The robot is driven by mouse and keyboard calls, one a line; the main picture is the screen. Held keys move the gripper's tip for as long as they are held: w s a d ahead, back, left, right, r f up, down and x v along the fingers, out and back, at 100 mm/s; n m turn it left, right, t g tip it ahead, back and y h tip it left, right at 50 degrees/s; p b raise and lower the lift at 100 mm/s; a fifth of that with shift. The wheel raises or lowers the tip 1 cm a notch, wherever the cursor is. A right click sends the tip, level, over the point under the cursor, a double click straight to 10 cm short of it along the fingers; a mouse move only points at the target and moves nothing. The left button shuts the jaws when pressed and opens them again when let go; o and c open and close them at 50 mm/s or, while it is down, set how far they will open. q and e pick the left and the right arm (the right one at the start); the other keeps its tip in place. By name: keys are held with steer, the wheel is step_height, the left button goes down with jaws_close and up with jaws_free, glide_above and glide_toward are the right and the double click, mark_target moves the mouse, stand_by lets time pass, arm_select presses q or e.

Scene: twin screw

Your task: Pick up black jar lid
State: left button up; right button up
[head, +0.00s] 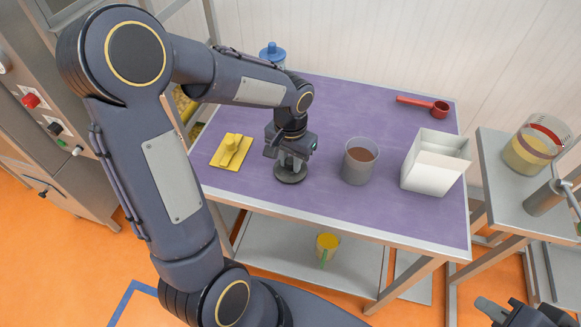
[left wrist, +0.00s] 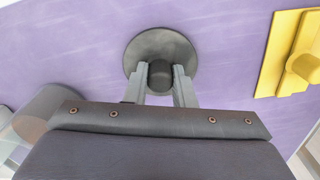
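The black jar lid (head: 290,171) is a dark round disc with a knob, lying flat on the purple table top. In the left wrist view the lid (left wrist: 183,50) is at the top middle, its knob between my fingers. My left gripper (head: 290,160) points down over it. In the left wrist view the fingers of my left gripper (left wrist: 160,76) are on both sides of the knob, with no clear gap. My right gripper (head: 503,310) is at the bottom right, partly cut off, away from the table.
A side table (head: 500,180) stands right.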

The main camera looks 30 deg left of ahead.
arm_select(q)
steer(key=c, duration=0.3)
steer(key=shift+r, duration=0.1)
steer(key=shift+c, duration=0.2)
